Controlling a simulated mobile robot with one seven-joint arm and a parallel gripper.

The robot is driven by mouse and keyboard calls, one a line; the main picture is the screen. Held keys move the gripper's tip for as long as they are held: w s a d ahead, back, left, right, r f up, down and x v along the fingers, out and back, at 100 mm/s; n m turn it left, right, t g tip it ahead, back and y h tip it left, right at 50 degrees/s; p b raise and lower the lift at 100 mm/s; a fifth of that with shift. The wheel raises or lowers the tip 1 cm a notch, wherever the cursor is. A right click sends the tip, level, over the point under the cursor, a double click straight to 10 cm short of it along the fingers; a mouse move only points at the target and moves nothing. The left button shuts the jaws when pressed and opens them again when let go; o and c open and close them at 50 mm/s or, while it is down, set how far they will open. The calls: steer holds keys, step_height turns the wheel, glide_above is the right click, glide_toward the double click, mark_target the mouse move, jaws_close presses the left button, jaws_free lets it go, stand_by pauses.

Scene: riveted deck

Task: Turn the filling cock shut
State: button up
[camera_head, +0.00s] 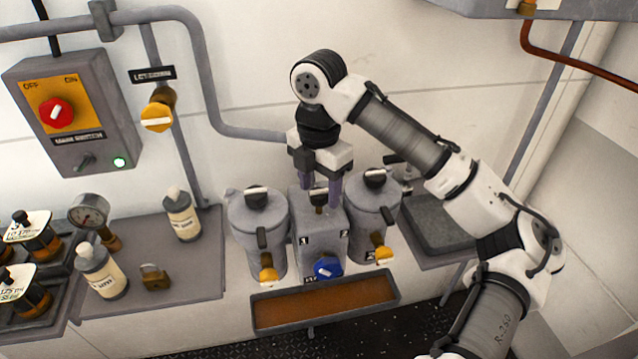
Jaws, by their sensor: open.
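A small cock with a pale handle and dark body (319,198) stands on top of the grey box (322,238) between two grey urns. It looks like the filling cock, but no label for it can be read. My gripper (320,192) points down over it, open, with one finger on each side of the cock. Whether the fingers touch it cannot be told. The box has a blue knob (327,268) on its front, with marks 1 and 2 above.
The left urn (258,235) and right urn (372,220) stand close on both sides, with yellow taps low in front. A drip tray (325,302) lies below. A yellow wall cock (157,114) and switch box (75,112) are at left, above bottles and a padlock (155,277).

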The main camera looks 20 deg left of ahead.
steer(key=c, duration=1)
steer(key=shift+r+m+p, duration=0.1)
steer(key=shift+m+p, duration=0.3)
steer(key=shift+p, duration=0.05)
steer(key=m+p, duration=0.2)
steer(key=shift+r+m+p, duration=0.1)
steer(key=shift+m+p, duration=0.3)
steer(key=m+p, duration=0.1)
steer(key=m, duration=0.2)
steer(key=shift+m, duration=0.3)
steer(key=m, duration=0.5)
steer(key=shift+f, duration=0.2)
steer(key=m, duration=0.5)
steer(key=shift+m, duration=0.4)
